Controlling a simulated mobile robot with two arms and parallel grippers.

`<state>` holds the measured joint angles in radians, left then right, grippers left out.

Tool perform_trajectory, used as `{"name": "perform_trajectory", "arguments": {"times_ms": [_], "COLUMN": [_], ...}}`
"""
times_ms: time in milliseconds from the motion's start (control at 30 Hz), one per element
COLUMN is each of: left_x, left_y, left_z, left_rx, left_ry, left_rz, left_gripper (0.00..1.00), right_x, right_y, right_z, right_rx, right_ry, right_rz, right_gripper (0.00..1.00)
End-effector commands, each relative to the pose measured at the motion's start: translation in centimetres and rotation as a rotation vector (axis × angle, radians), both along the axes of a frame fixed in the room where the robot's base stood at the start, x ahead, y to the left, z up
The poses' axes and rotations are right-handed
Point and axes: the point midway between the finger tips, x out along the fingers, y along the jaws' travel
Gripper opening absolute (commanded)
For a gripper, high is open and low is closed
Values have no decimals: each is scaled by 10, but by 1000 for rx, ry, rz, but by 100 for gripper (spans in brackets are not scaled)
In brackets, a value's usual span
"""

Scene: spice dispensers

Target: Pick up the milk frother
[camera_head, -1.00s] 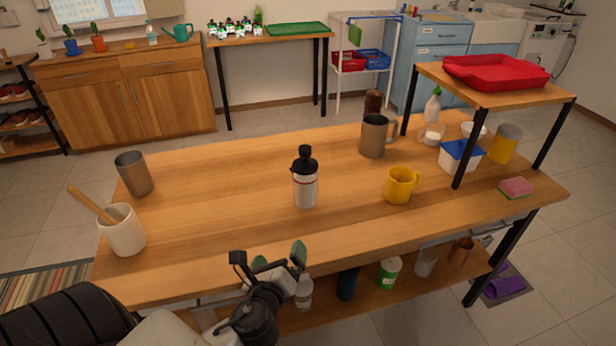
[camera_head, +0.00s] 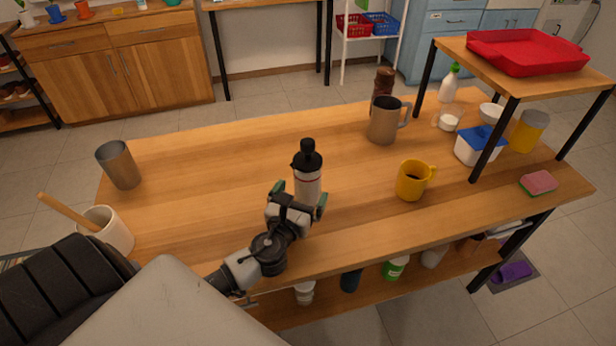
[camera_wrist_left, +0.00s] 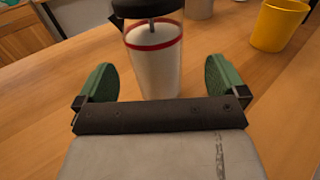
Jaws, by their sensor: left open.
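The milk frother (camera_head: 307,178) stands upright on the wooden table, with a clear body, a red ring and a black top. In the left wrist view the frother (camera_wrist_left: 154,62) is straight ahead, its upper part cut off by the picture edge. My left gripper (camera_head: 298,195) is open at the near side of the frother. In the wrist view its two green-padded fingers (camera_wrist_left: 158,83) are spread, one to each side of the frother's lower body, with visible gaps. My right gripper is not in view.
A yellow mug (camera_head: 411,182) stands right of the frother, with a grey metal pitcher (camera_head: 384,122) behind. A metal cup (camera_head: 120,164) and a white crock (camera_head: 112,230) stand at the left. A raised shelf (camera_head: 560,85) holds a red tray (camera_head: 525,50).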

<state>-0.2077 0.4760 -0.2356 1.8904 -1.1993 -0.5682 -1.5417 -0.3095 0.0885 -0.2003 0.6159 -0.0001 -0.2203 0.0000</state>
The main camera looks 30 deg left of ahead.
Motion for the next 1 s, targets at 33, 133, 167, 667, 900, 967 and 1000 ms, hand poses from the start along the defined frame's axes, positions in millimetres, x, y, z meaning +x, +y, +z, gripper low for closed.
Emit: {"name": "perform_trajectory", "arguments": {"times_ms": [33, 133, 167, 667, 900, 967, 1000], "left_x": [3, 11, 15, 53, 53, 53, 53], "left_y": [1, 4, 5, 17, 17, 17, 17], "left_z": [0, 2, 3, 4, 4, 4, 4], "left_rx": [0, 0, 0, -3, -3, -3, -2], "left_ry": [0, -1, -1, 0, 0, 0, 1], "left_rz": [0, 0, 0, 0, 0, 0, 0], "left_gripper": [100, 100, 100, 100, 72, 63, 57], "right_x": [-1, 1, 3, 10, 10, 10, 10], "right_y": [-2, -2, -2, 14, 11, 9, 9], "right_z": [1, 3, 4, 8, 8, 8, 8], "right_rx": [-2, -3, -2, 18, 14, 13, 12], "right_ry": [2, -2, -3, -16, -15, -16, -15], "right_rz": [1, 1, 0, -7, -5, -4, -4], "right_gripper": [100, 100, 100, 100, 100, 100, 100]}}
